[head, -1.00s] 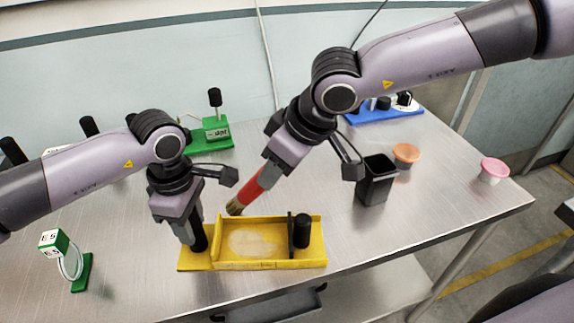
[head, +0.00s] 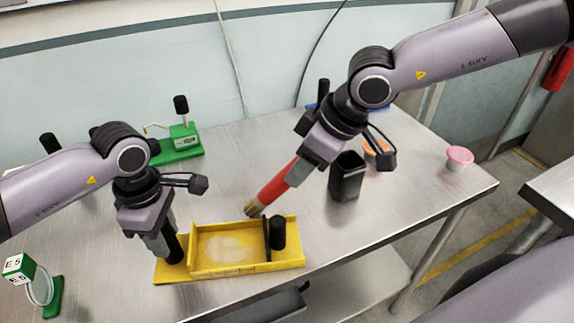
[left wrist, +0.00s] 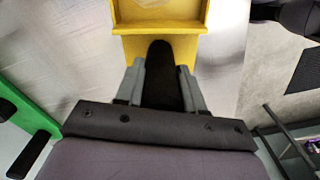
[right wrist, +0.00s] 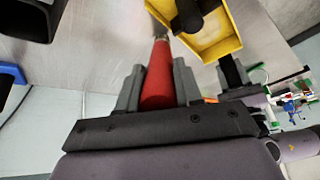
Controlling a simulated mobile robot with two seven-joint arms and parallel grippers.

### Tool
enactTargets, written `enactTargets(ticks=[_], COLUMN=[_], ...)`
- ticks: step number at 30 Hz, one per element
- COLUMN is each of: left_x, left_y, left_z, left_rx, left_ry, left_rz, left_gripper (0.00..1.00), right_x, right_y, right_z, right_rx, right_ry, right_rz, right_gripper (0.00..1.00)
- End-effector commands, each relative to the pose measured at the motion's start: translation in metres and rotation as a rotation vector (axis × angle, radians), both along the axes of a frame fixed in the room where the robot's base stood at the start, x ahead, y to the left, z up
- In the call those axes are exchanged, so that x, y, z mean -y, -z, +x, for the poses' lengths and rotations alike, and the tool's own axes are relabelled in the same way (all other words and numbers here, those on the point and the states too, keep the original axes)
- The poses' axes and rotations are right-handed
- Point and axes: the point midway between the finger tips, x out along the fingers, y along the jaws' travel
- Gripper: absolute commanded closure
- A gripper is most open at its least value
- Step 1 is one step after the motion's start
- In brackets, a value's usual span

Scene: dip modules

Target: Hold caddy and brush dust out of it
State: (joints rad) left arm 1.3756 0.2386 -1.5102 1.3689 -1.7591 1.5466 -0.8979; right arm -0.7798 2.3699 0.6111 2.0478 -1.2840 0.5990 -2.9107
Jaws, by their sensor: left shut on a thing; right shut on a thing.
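The yellow caddy (head: 225,270) sits on the metal table near its front edge. A pale dust patch (head: 228,246) lies on its floor. A black post (head: 278,233) stands at its right end. My left gripper (head: 170,250) is shut on the black handle (left wrist: 162,75) at the caddy's left end. My right gripper (head: 308,165) is shut on the red brush (head: 277,186), which also shows in the right wrist view (right wrist: 158,75). The brush is tilted, with its bristles (head: 255,208) low beside the caddy's far wall. I cannot tell whether they touch anything.
A black open cup (head: 346,178) stands right of the brush. An orange cup (head: 378,155) and a pink cup (head: 459,158) stand further right. Green modules stand at the back (head: 178,145) and front left (head: 52,298). Bare table (head: 330,225) lies right of the caddy.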

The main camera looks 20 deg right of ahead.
Motion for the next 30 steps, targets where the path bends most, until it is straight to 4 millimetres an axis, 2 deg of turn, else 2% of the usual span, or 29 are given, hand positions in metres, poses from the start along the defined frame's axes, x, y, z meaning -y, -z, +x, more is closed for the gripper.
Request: enactTargets(ticks=[3, 7, 30], left_x=[0.000, 0.000, 0.000], left_y=[0.000, 0.000, 0.000], left_z=[0.000, 0.000, 0.000], left_rx=[0.000, 0.000, 0.000], left_ry=[0.000, 0.000, 0.000], left_rz=[0.000, 0.000, 0.000], left_gripper=[1.00, 1.00, 1.00], right_x=[0.011, 0.007, -0.061], right_y=[0.000, 0.000, 0.000], right_z=[-0.004, -0.015, 0.004], right_rx=[-0.002, -0.001, -0.003], right_ry=[0.002, -0.005, -0.003], right_rz=[0.002, -0.001, -0.001], right_gripper=[1.00, 1.00, 1.00])
